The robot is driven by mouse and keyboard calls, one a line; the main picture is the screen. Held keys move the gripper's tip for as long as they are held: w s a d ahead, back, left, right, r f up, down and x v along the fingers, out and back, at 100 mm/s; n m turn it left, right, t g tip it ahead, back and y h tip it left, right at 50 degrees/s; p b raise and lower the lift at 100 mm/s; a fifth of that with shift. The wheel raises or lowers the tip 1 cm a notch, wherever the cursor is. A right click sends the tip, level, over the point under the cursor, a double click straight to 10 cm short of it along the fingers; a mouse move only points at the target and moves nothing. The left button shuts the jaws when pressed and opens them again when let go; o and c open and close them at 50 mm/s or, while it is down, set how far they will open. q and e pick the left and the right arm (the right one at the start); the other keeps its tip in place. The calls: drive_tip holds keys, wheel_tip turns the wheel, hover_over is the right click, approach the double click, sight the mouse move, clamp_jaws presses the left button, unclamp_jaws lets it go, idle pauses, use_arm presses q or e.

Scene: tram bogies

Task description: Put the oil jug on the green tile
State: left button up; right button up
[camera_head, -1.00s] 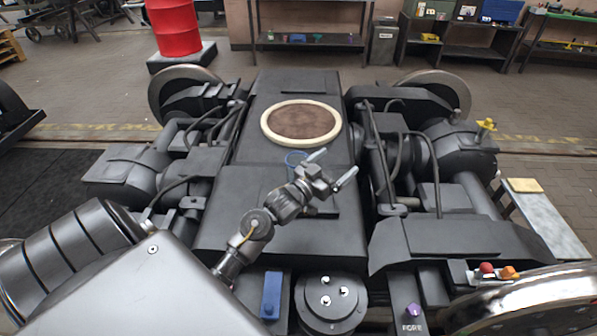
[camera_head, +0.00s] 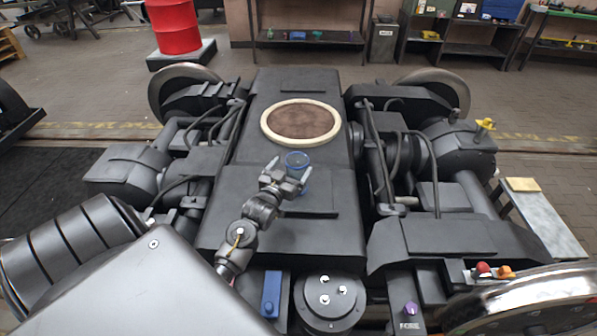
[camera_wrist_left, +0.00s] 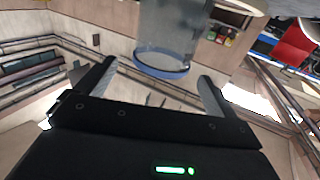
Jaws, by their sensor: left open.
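My left gripper (camera_head: 290,170) is open above the middle of the dark bogie frame. A clear vessel with a blue rim (camera_head: 297,158) stands on the bogie just past the fingertips. In the left wrist view this clear vessel (camera_wrist_left: 172,40) shows beyond and partly between the open fingers of the gripper (camera_wrist_left: 157,74); I cannot tell whether they touch it. Nothing in view is clearly an oil jug, and I cannot tell whether this vessel is it. I see no green tile that I can make out. My right gripper is not in view.
A round brown pad with a cream rim (camera_head: 301,121) lies behind the vessel. A blue block (camera_head: 271,294) is at the front. Red and orange knobs (camera_head: 493,270) sit at the front right, and a yellow part (camera_head: 485,125) is at the right. Pipes flank the frame.

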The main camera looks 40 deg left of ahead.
sight(302, 154)
use_arm(q)
drive_tip(key=x, duration=0.5)
drive_tip(key=shift+w+f+p, duration=0.1)
drive_tip(key=shift+f+p, duration=0.2)
drive_tip(key=shift+p, duration=0.1)
drive_tip(key=c, duration=1.6)
drive_tip(key=shift+o, duration=0.2)
drive_tip(key=shift+r, duration=0.1)
